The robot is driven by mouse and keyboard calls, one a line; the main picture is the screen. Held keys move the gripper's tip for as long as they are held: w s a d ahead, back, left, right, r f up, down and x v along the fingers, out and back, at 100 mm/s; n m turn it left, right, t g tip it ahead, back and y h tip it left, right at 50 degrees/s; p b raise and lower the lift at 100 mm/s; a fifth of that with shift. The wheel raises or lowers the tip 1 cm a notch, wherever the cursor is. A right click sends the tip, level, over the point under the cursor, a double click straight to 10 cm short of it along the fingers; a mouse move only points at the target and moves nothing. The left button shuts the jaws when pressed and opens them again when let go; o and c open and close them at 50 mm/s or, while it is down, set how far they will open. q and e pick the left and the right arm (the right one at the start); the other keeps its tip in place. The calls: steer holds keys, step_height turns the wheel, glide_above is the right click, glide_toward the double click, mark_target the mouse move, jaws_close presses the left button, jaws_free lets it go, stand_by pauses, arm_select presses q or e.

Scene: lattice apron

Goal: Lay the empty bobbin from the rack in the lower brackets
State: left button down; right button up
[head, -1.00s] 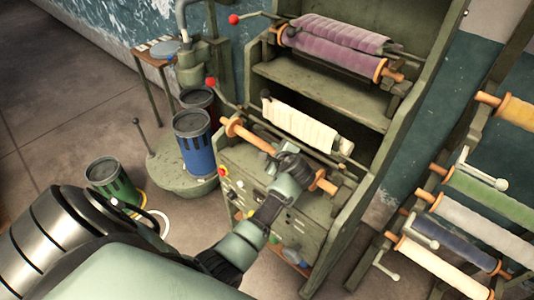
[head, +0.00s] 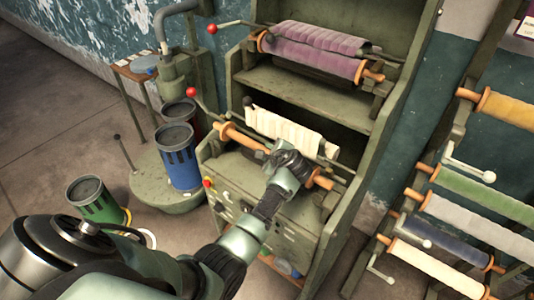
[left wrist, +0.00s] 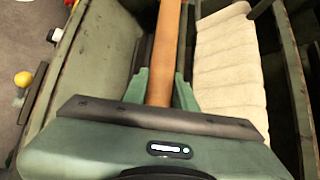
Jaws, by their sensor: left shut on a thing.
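The empty bobbin (head: 243,138) is a bare wooden rod with orange ends. It lies across the front of the green machine, below the cream cloth (head: 290,131). My left gripper (head: 288,163) is shut around its middle and hides that part. In the left wrist view the bobbin (left wrist: 167,45) runs away from between my green fingers (left wrist: 160,88). Its right end (head: 324,183) is by the machine's right bracket (head: 331,199). I cannot tell whether either end rests in the lower brackets. My right gripper is not in view.
A purple cloth roll (head: 315,58) sits on the upper level. A rack with several coloured rolls (head: 480,190) stands at the right. A blue can (head: 179,158) and a green can (head: 92,200) stand at the left. Red-knobbed levers (head: 193,92) stick out leftward.

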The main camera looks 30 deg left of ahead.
arm_select(q)
steer(key=shift+r, duration=0.15)
steer(key=shift+d+p, duration=0.15)
steer(key=shift+p, duration=0.3)
steer(key=shift+f, duration=0.2)
stand_by(0.4)
steer(key=shift+f+b, duration=0.8)
steer(key=shift+f, duration=0.35)
steer(key=shift+f, duration=0.3)
steer(key=shift+f, duration=0.2)
steer(key=shift+f, duration=0.15)
stand_by(0.6)
